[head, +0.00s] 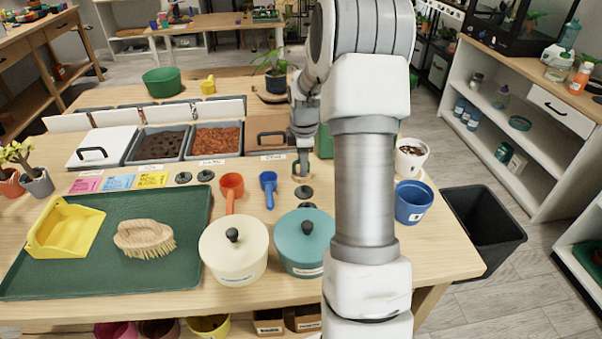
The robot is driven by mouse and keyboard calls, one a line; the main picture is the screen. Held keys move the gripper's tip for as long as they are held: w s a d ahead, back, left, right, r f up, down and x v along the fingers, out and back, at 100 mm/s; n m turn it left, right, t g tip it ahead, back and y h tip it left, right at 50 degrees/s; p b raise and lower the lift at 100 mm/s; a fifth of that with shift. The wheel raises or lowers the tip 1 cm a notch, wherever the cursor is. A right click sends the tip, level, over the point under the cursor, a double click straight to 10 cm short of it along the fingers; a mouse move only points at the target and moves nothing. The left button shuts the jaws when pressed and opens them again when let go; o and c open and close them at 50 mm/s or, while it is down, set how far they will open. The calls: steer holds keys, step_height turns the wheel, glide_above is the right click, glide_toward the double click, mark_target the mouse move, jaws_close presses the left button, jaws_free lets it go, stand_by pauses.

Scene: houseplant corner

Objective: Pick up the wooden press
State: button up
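My gripper (301,170) points down over the table, just behind a small dark round piece with a knob (305,192). A small tan and greenish bit shows at its fingertips. I cannot tell whether this is part of the wooden press or of the gripper, or whether the fingers are open or shut. No wooden press can be made out clearly. My arm hides part of the table's right side.
A teal lidded pot (303,257) and a cream lidded pot (233,262) stand in front of my gripper. A blue scoop (269,188) and an orange scoop (231,188) lie to its left. A green tray (90,285) holds a brush and yellow dustpan. A blue pot (413,205) stands right.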

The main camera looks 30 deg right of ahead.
jaws_close()
steer(key=shift+r, duration=0.1)
